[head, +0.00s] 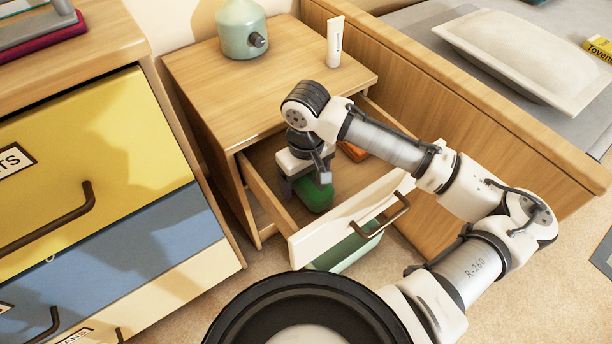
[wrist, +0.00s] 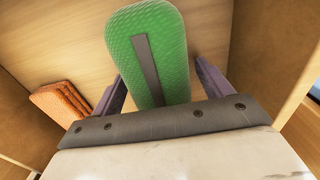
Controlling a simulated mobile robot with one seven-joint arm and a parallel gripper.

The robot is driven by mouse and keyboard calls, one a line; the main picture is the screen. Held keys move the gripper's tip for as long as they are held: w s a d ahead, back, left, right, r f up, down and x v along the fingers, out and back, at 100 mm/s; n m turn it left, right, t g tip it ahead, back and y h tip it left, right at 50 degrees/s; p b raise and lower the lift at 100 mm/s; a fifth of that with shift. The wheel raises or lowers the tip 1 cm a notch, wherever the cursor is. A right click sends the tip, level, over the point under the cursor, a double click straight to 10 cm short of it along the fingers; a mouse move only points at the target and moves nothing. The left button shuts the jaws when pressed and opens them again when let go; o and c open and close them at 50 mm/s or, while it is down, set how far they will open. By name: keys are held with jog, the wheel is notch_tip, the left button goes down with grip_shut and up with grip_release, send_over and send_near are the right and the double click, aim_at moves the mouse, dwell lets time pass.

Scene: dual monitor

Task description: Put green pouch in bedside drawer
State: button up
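The green pouch (head: 316,197) is inside the open top drawer (head: 335,225) of the bedside table, towards its front left. In the wrist view the pouch (wrist: 172,70) is textured, with a dark grey strip along it. My gripper (head: 306,182) is down inside the drawer, over the pouch. In the wrist view its two purple-grey fingers stand on either side of the pouch, with a visible gap at the right finger, so it looks open. The pouch's underside is hidden, and its contact with the drawer floor does not show clearly.
A folded orange item (head: 353,151) lies in the drawer, left in the wrist view (wrist: 60,103). A green bottle (head: 242,28) and white tube (head: 335,42) stand on the bedside table (head: 200,75). A dresser (head: 100,150) is left, the bed frame (head: 470,110) right.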

notch_tip(320, 180, up, 12)
jog(key=p, duration=0.4)
jog(key=shift+r, duration=0.15)
dwell(0.5)
